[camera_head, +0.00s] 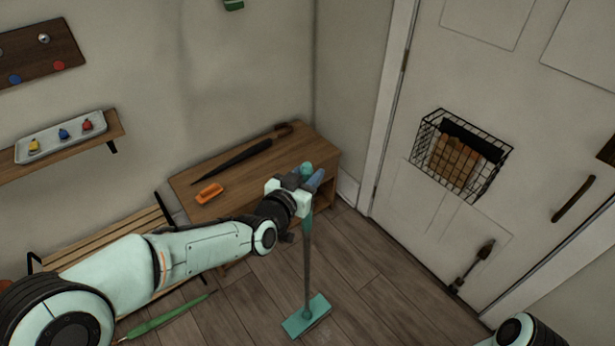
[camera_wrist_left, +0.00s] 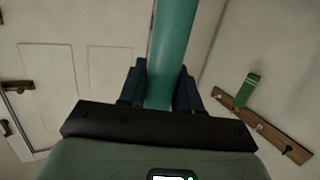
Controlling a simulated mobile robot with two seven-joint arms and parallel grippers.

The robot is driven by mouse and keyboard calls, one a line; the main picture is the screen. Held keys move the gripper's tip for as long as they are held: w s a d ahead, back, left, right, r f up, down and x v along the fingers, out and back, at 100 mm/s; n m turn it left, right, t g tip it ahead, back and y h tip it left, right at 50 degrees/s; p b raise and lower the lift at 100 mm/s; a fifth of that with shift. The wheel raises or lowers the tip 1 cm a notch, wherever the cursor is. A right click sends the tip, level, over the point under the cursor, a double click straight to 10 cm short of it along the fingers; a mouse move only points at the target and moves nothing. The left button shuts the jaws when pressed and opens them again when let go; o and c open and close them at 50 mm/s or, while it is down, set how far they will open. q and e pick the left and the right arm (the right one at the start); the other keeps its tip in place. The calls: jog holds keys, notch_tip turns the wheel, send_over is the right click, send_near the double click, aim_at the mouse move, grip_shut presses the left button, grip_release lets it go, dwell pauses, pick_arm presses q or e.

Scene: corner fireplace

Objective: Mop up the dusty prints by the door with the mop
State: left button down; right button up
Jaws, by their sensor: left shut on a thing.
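The mop (camera_head: 307,270) stands nearly upright, with a grey shaft and a flat teal head at the floor in front of the door (camera_head: 395,225). I cannot tell whether the head touches the planks. My left gripper (camera_head: 308,178) is shut on the upper part of the mop. In the left wrist view the mop's teal handle (camera_wrist_left: 172,50) runs between the dark fingers of the left gripper (camera_wrist_left: 163,88). My right gripper is out of view; only part of my right arm shows at the bottom right.
A low wooden cabinet (camera_head: 225,168) holds a dark umbrella (camera_head: 240,158) and an orange brush (camera_head: 209,193). A slatted bench (camera_head: 110,240) stands left, with a green-handled tool (camera_head: 165,318) near it. A wire basket (camera_head: 460,155) hangs on the door. Floor right of the mop is clear.

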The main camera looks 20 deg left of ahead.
pick_arm(q)
jog(key=shift+f+b, duration=1.2)
jog(key=shift+f, duration=1.2)
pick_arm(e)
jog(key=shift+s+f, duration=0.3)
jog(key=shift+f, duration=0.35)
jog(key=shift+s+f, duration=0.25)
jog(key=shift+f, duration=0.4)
pick_arm(q)
jog(key=shift+f, duration=0.15)
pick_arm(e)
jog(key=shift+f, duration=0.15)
pick_arm(q)
notch_tip(320, 180, down, 10)
jog(key=b, duration=1)
jog(key=shift+r, duration=0.25)
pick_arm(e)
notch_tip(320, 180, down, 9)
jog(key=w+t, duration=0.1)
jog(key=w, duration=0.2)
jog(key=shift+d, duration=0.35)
